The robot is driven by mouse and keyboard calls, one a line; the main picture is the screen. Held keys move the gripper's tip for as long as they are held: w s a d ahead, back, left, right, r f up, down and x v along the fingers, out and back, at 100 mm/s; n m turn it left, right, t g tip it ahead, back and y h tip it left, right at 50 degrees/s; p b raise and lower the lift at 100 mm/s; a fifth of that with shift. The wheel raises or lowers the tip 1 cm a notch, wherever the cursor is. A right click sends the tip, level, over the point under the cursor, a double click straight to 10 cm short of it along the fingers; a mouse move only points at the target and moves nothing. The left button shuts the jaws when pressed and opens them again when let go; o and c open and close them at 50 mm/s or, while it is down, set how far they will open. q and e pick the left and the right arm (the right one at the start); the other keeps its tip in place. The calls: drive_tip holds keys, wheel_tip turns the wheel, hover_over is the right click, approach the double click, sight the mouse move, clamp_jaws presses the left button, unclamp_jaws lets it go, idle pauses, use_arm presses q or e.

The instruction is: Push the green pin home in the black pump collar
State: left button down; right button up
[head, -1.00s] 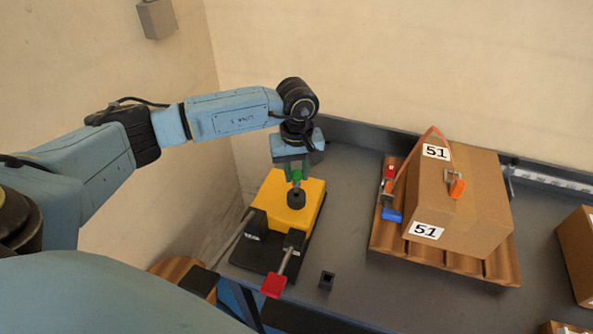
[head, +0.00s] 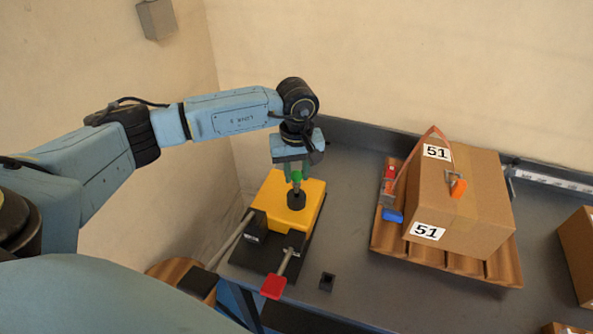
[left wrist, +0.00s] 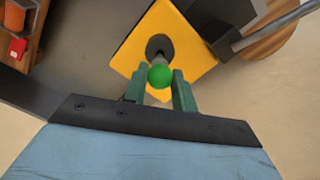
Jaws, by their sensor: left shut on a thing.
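The green pin (head: 297,175) stands upright, its grey shank reaching down to the black pump collar (head: 296,199) on the yellow pump block (head: 318,190). In the left wrist view the pin's round green head (left wrist: 160,76) lies in front of the collar (left wrist: 158,46). My left gripper (head: 296,170) is above the collar and shut on the pin. Its green fingers (left wrist: 160,90) flank the pin's head in the left wrist view. How deep the shank sits in the collar is hard to tell. My right gripper is not in view.
A lever with a red end (head: 274,286) sticks out at the block's front. A small black socket (head: 327,281) stands on the grey bench (head: 352,220). A cardboard box (head: 470,210) on a wooden pallet (head: 450,264) stands to the right. The bench between them is clear.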

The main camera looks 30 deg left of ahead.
sight(296, 183)
use_arm(q)
drive_tip(key=shift+f+b, duration=1.8)
drive_tip(key=shift+f, duration=0.25)
drive_tip(key=c, duration=1.1)
unclamp_jaws()
drive_tip(key=shift+o, duration=0.2)
drive_tip(key=shift+r, duration=0.1)
wheel_tip(296, 183, up, 13)
drive_tip(key=shift+r, duration=0.15)
drive_tip(key=shift+s, duration=0.1)
